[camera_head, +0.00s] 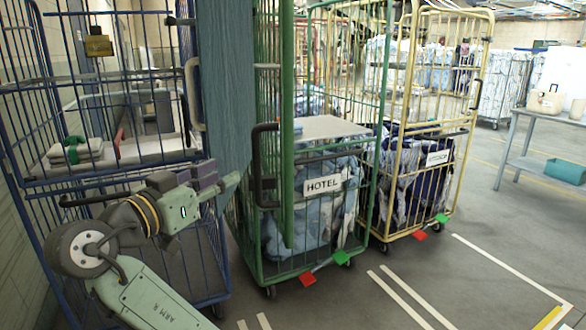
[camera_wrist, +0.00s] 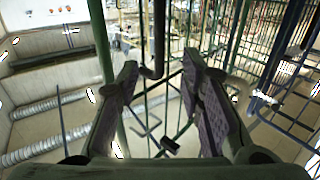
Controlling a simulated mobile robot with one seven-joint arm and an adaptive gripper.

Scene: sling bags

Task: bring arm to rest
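My arm (camera_head: 150,293) rises from the bottom left of the head view, bent at a dark round joint. My gripper (camera_head: 222,186) is in front of the blue cage trolley (camera_head: 48,182), near the left side of the green cage trolley (camera_head: 262,215). In the wrist view my gripper (camera_wrist: 160,68) has its two fingers with purple-grey pads well apart. Nothing is held between them; cage bars and floor show through the gap. Whether the gripper touches any bar cannot be told.
The green trolley holds pale blue laundry with a HOTEL sign (camera_head: 323,184). A yellow cage trolley (camera_head: 481,75) stands to its right. Folded cloths (camera_head: 75,151) lie on the blue trolley's shelf. A grey-blue table (camera_head: 516,150) is at far right. Marked floor at lower right is clear.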

